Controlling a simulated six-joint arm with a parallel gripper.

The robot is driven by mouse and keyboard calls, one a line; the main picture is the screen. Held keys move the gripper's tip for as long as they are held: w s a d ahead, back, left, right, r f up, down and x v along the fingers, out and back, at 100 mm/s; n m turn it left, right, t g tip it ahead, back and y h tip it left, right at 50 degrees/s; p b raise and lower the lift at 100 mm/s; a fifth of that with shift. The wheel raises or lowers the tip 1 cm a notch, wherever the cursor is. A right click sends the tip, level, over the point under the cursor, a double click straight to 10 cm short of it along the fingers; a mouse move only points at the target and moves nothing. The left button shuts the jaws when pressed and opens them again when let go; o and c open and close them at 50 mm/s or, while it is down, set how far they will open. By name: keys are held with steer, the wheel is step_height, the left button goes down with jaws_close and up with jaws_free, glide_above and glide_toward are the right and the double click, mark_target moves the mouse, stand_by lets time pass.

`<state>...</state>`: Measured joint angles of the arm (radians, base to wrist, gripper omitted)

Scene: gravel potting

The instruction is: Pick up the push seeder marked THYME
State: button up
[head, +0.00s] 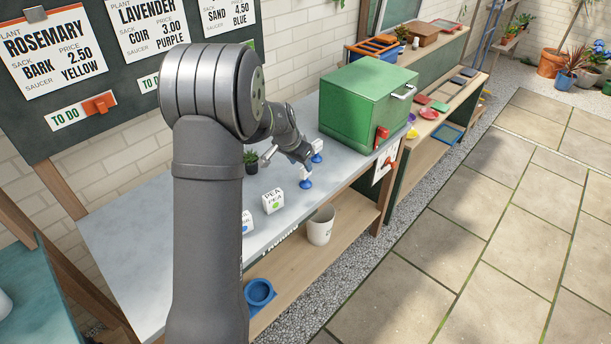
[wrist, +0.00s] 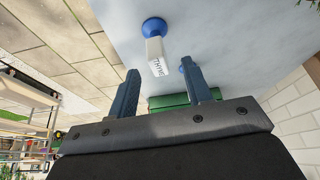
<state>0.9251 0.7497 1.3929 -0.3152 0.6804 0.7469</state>
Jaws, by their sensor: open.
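The push seeder marked THYME (wrist: 154,50) is white with a round blue end (wrist: 155,27). In the wrist view its labelled end lies just beyond and between the fingertips of my gripper (wrist: 160,69), which is open and empty. In the head view a white and blue seeder (head: 305,182) stands on the grey bench just below my gripper (head: 304,161). Its label is unreadable there, but its place fits the THYME one. A second seeder (head: 317,157) stands behind it, nearer the green box. In the wrist view a finger mostly hides another blue piece.
A green box (head: 365,105) with a red lever stands further along the bench (head: 130,235). A white PEA block (head: 273,201), another partly hidden block (head: 248,222) and a small plant (head: 251,164) are close by. A white cup (head: 321,226) and blue pot (head: 259,293) sit on the lower shelf.

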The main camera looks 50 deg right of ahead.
mark_target(306, 176)
steer(key=shift+x, duration=3.1)
steer(key=shift+s, duration=0.1)
jaws_close()
